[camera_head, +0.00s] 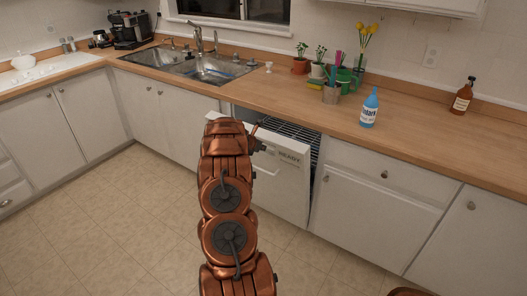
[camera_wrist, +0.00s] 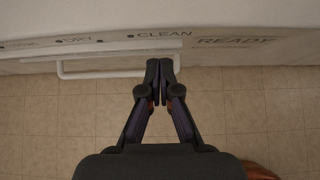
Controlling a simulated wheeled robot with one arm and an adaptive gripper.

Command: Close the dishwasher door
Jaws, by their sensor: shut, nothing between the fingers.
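The white dishwasher door (camera_head: 284,186) is partly open in the head view, leaning outward from the cabinet front. The dark rack (camera_head: 297,133) shows in the gap above it. In the wrist view the door's top edge carries printed words such as CLEAN and READY, and a white bar handle (camera_wrist: 100,74) sticks out below them. My gripper (camera_wrist: 160,66) is shut and empty, its tips beside the right end of the handle at the door's outer face. I cannot tell whether they touch. In the head view my arm hides the door's left part and most of my gripper.
A wooden counter (camera_head: 415,137) runs above the dishwasher, with a blue bottle (camera_head: 369,108), a brown bottle (camera_head: 462,97) and potted plants on it. A sink (camera_head: 205,66) lies to the left. White cabinets (camera_head: 375,205) flank the dishwasher. The tiled floor (camera_head: 110,225) on the left is clear.

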